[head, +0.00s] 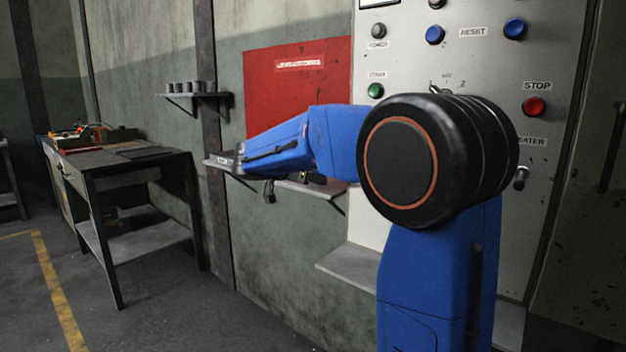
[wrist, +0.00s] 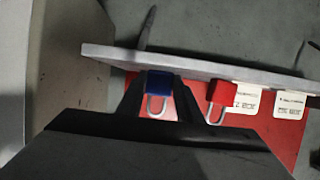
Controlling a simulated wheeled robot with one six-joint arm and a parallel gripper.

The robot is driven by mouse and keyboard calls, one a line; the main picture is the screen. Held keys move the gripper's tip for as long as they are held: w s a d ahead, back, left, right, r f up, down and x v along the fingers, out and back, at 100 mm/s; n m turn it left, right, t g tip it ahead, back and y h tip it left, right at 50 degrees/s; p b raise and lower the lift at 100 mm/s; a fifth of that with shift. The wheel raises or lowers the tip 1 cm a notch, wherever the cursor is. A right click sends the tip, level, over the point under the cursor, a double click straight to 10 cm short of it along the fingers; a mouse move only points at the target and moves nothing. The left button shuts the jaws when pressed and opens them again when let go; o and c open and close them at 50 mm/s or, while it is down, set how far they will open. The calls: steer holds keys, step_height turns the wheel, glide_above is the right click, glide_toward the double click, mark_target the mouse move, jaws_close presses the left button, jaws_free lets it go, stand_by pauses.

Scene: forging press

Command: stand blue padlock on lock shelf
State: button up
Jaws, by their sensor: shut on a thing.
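The blue padlock (wrist: 158,83) is between the two dark fingers of my gripper (wrist: 160,86) in the wrist view, which are shut on it. Its grey shackle points down in that picture, toward the red board. Its body lies at the edge of the grey lock shelf (wrist: 112,53); I cannot tell whether it touches the shelf. In the head view the shelf (head: 326,189) shows below the red board, partly behind my arm. The blue padlock cannot be made out there.
A red padlock (wrist: 222,93) is at the shelf to the right of the blue one, close to my gripper. A small shelf with grey cups (head: 193,88) and a workbench (head: 125,158) stand to the left.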

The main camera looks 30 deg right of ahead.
steer(key=shift+f, duration=0.2)
steer(key=shift+f, duration=0.45)
steer(key=o, duration=1.1)
steer(key=shift+f, duration=0.15)
steer(key=shift+r, duration=0.55)
steer(key=v, duration=1.2)
steer(key=shift+r, duration=0.25)
